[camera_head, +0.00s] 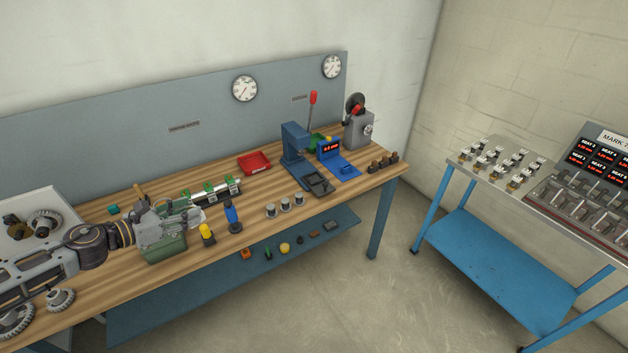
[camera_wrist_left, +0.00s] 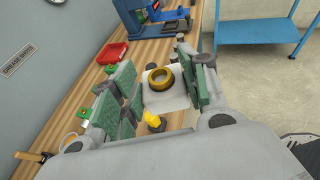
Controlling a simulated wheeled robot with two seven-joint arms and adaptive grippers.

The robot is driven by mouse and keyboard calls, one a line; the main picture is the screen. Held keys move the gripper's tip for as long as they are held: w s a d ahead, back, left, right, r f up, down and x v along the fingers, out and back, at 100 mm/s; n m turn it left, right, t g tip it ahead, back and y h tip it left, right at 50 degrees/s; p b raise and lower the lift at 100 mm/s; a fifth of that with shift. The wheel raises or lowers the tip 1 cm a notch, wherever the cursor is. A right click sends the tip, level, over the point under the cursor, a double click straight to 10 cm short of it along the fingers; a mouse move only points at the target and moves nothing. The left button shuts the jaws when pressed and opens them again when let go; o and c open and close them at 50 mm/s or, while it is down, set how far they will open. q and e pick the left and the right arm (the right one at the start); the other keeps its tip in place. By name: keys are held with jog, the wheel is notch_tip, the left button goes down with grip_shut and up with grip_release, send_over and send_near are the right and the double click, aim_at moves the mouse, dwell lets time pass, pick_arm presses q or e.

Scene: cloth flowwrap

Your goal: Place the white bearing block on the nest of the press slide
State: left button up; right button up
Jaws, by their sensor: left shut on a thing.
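The white bearing block (camera_wrist_left: 155,101), with a brass-coloured ring in its top, sits between the fingers of my left gripper (camera_wrist_left: 160,90) in the left wrist view. The gripper is shut on it. In the head view my left gripper (camera_head: 180,224) is over the workbench, left of the press, and mostly hides the block. The blue press (camera_head: 293,143) stands toward the bench's right end. Its slide with the dark nest (camera_head: 317,183) faces the front edge, and no block shows on it. The press also shows at the top of the left wrist view (camera_wrist_left: 128,20). My right gripper is not in view.
A red tray (camera_head: 254,163) lies left of the press. Several grey cylinders (camera_head: 285,203), a blue-handled tool (camera_head: 232,216) and a yellow-topped piece (camera_head: 207,233) stand along the front edge.

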pick_arm(q)
jog(key=shift+w+a+r+n+t+y, duration=0.15)
jog(key=shift+w+a+n+t+y, duration=0.2)
jog(key=shift+a, duration=0.3)
jog(key=s+f+n+t+y+b, duration=0.1)
jog(key=s+f+n+y+b, duration=0.2)
jog(key=f, duration=0.6)
jog(key=s+f+n+t+y+b, duration=0.1)
jog(key=s+f+n+y, duration=0.25)
jog(key=f, duration=0.55)
jog(key=w+d+f+b, duration=0.1)
jog(key=d+f+b, duration=0.2)
jog(key=d, duration=0.5)
jog(key=w+d+f+b, duration=0.1)
jog(key=d+f+b, duration=0.3)
jog(key=d, duration=0.4)
jog(key=shift+d+y+b, duration=0.2)
jog(key=shift+y+b, duration=0.1)
jog(key=shift+b, duration=0.5)
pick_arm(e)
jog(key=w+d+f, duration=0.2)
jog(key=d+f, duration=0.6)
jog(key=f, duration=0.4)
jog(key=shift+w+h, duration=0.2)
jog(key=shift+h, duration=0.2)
